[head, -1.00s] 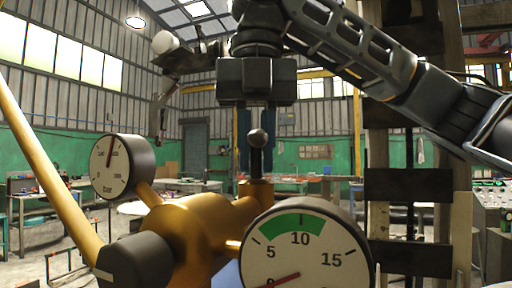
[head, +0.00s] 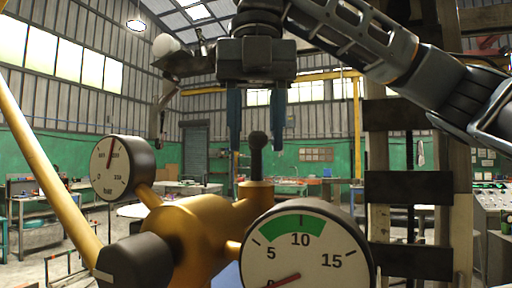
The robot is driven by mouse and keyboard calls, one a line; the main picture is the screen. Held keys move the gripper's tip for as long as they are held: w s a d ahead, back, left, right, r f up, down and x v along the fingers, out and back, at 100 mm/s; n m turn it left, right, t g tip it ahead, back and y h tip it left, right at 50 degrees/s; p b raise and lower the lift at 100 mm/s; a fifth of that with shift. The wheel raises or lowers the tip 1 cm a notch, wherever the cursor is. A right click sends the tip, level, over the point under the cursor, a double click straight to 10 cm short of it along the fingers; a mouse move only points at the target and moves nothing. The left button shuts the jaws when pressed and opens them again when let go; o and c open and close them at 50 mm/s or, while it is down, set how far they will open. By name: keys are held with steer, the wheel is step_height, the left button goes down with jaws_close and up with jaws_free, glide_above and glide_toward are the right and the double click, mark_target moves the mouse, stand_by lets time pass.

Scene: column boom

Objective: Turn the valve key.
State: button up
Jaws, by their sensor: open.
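The valve key (head: 257,150) is a dark upright stem with a round knob on top. It stands on the brass valve body (head: 196,232) in the head view. My gripper (head: 256,148) points straight down above it with blue fingers spread wide. The fingertips reach about the height of the knob, one to each side in the picture, with visible gaps. Nothing is held. I cannot tell the depth between fingers and key. A large gauge (head: 308,258) in front has a green band and a red needle near the low end.
A smaller gauge (head: 122,168) stands left of the valve. A dark cap (head: 135,264) sits at the lower left, beside a slanted yellow pipe (head: 45,175). A post with dark crossbars (head: 408,187) stands at the right. Workbenches and green walls lie far behind.

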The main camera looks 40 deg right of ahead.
mark_target(256, 161)
steer(key=shift+r, duration=2.55)
steer(key=shift+m, duration=1.1)
steer(key=shift+f, duration=3.9)
jaws_close()
